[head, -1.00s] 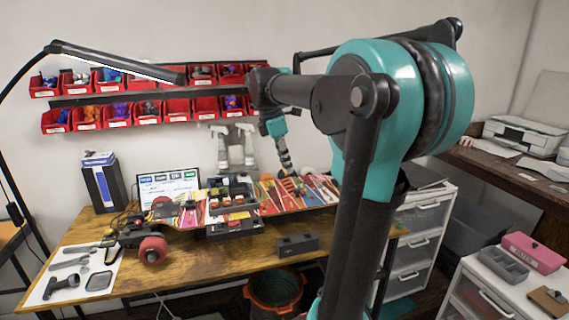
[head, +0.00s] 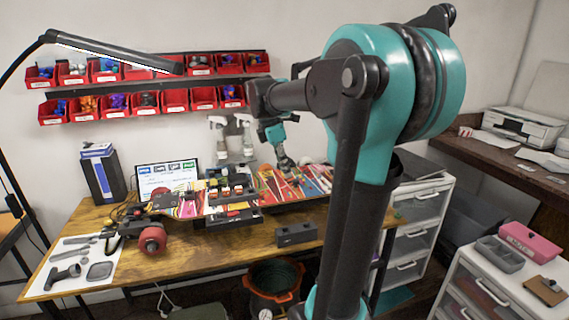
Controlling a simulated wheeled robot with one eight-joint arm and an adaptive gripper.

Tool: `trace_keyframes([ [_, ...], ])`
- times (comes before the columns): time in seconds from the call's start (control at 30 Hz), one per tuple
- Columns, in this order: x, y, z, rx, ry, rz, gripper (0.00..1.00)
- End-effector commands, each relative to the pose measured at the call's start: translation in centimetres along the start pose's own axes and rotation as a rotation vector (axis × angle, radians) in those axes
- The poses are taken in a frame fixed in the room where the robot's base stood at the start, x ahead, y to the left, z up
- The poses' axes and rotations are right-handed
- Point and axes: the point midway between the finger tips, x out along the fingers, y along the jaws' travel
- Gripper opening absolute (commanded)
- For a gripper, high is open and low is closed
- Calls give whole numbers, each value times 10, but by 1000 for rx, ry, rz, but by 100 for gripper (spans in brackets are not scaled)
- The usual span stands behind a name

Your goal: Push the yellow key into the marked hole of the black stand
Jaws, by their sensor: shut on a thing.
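My gripper (head: 287,166) is in the head view at mid-picture, pointing down close over the right part of the colourful board on the workbench. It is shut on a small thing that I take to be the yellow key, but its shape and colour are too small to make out. A black stand (head: 297,234) like a low block sits at the bench's front edge, below and in front of the gripper. Another black block (head: 232,219) stands left of it, by the board. I cannot tell which is the marked one, and no hole mark is readable.
The colourful board (head: 317,178) carries dark holders with red and orange parts. A red wheel (head: 152,240) is at its left. Spray bottles (head: 244,133) stand behind. Red bins (head: 118,106) hang on the wall. The wooden bench front (head: 205,256) is clear.

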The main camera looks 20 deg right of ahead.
Motion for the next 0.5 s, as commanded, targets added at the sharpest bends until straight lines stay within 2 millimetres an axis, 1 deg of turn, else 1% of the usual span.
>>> trace_keyframes([
  [0.5,27,0,-8,0,0,0,0],
])
